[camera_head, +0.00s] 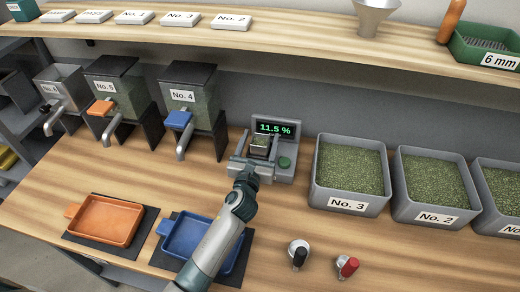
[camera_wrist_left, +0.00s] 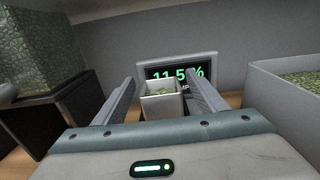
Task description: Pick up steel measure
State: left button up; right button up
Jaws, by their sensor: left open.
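The steel measure (camera_head: 259,143) is a small square metal cup with green beans in it. It sits on the grey meter (camera_head: 284,163), whose display reads 11.5 %. My left gripper (camera_head: 251,150) is at the front of the meter and open. In the left wrist view the measure (camera_wrist_left: 161,101) stands between the two fingers of the left gripper (camera_wrist_left: 160,92), with a visible gap to each finger. The lower part of the measure is hidden behind the gripper body. My right gripper is in neither view.
Bins of green beans, No. 3 (camera_head: 342,207) and No. 2 (camera_head: 436,216), stand to the right of the meter. Hopper No. 4 (camera_head: 192,104) is to the left. An orange tray (camera_head: 106,218) and a blue tray (camera_head: 183,236) lie in front. Two small handled tools (camera_head: 299,254) lie front right.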

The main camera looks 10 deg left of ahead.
pick_arm(q)
jog(key=shift+c, duration=0.6)
jog(key=c, duration=1.2)
jog(key=shift+r, duration=0.1)
jog(key=shift+r, duration=0.5)
jog(key=s+d+r, duration=0.2)
jog(key=d+r, duration=0.1)
jog(key=s+d+r+b, duration=0.1)
jog(key=s+d+r, duration=0.1)
jog(key=d+r, duration=0.1)
jog(key=s+d+r+b, duration=0.1)
jog(key=d+r, duration=0.3)
jog(key=shift+s+d, duration=0.1)
jog(key=shift+s, duration=0.3)
jog(key=shift+f, duration=0.15)
